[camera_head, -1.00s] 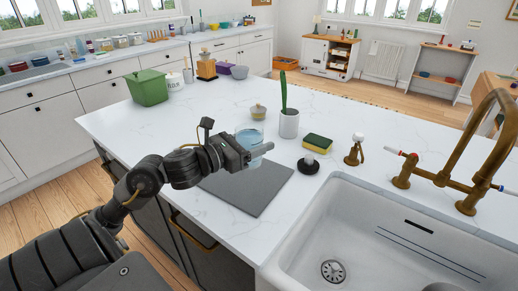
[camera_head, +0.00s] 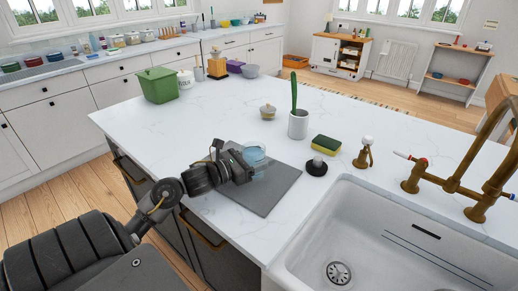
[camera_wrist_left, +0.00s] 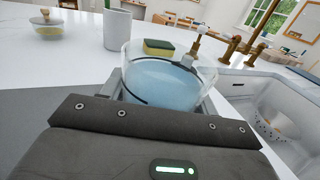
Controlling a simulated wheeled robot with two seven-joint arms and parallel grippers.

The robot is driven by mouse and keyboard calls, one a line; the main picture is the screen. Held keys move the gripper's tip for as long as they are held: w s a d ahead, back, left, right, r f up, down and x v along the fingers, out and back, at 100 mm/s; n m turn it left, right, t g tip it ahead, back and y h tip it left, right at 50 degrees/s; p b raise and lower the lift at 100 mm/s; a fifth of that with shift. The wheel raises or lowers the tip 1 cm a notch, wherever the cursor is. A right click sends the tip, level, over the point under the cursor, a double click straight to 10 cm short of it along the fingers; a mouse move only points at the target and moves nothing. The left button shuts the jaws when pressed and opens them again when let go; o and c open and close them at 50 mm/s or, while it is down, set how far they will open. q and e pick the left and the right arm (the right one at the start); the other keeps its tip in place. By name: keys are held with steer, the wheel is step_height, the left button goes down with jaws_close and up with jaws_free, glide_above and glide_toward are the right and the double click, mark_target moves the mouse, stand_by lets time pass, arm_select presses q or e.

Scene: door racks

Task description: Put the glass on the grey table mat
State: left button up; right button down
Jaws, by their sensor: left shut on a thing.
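The glass (camera_head: 253,153) is clear with a blue tint. In the head view it is at the far part of the grey table mat (camera_head: 262,199), over it or on it; I cannot tell whether its base touches. My left gripper (camera_head: 250,166) is shut on the glass from the left side and hides its lower part. In the left wrist view the glass (camera_wrist_left: 168,78) stands upright between the fingers, just beyond the gripper body. My right gripper is not in view.
A white cup with a green plant (camera_head: 298,124), a lidded jar (camera_head: 267,111), a sponge (camera_head: 326,144) and a black-based dispenser (camera_head: 316,167) stand beyond the mat. The sink (camera_head: 375,240) and brass tap (camera_head: 455,180) are at the right.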

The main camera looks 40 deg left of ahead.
arm_select(q)
steer(key=shift+f, duration=0.15)
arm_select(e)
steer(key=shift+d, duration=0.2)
arm_select(q)
steer(key=shift+f, duration=0.1)
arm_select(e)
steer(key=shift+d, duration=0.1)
arm_select(q)
steer(key=shift+b, duration=0.3)
steer(key=o, duration=1.3)
steer(key=shift+c, duration=0.2)
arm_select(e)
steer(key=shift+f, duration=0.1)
